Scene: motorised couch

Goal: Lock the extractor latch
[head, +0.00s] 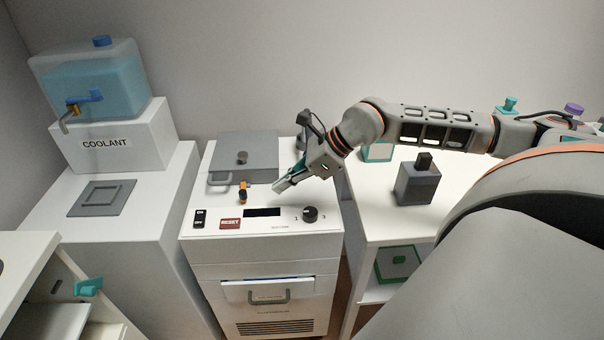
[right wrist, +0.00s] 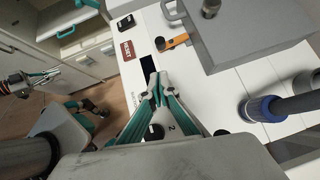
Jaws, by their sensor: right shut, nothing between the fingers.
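A small orange-and-black latch (head: 243,193) sits on the white machine's top, in front of the grey lid (head: 262,148). It also shows in the right wrist view (right wrist: 175,42), lying close to the lid's edge. My right gripper (head: 279,187) is shut and empty above the machine top, to the right of the latch and apart from it. In the right wrist view its fingertips (right wrist: 158,76) point toward the black display (right wrist: 149,68). At the left edge of that view is what looks like my left gripper (right wrist: 38,81), too small to read its jaws.
A RESET button (head: 230,223), an ON/OFF switch (head: 199,218) and a black knob (head: 310,213) are on the machine's front. The coolant tank (head: 90,80) stands left. A dark block (head: 417,183) stands on the right table.

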